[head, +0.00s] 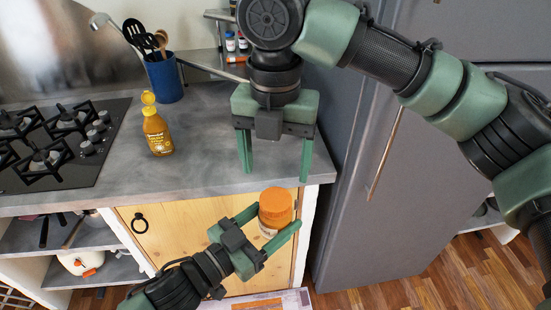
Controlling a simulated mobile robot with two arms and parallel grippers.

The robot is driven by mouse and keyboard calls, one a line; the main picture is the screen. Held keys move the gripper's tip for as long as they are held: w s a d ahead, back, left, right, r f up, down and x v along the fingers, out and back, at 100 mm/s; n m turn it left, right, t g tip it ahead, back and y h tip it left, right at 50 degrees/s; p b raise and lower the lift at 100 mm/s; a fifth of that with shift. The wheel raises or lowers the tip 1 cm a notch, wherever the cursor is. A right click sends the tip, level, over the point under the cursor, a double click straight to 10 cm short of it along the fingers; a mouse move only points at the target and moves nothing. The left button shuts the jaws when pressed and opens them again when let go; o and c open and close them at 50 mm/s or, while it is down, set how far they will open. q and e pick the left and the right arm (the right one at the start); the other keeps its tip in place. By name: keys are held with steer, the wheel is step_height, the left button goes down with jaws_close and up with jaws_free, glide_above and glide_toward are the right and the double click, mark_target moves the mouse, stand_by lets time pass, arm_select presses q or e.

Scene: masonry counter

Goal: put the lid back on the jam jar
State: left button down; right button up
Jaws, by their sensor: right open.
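The jam jar (267,230) is in front of the counter's front edge, between the fingers of my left gripper (276,218). That gripper is shut on it, and its fingers hide much of the jar's sides. An orange lid (275,203) sits on top of the jar and looks about level; whether it is fully seated I cannot tell. My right gripper (275,172) is open and empty. It points down with its fingers spread, above the lid in the picture and near the counter's front edge.
A yellow squeeze bottle (157,133) stands on the grey counter (205,145), left of my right gripper. A blue utensil holder (164,78) and a corner shelf (212,65) are behind. A black hob (75,165) is at left, a grey fridge (370,235) at right.

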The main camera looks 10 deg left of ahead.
mark_target(276, 198)
steer(key=n, duration=0.4)
steer(key=shift+r, duration=0.1)
steer(key=shift+f, duration=4)
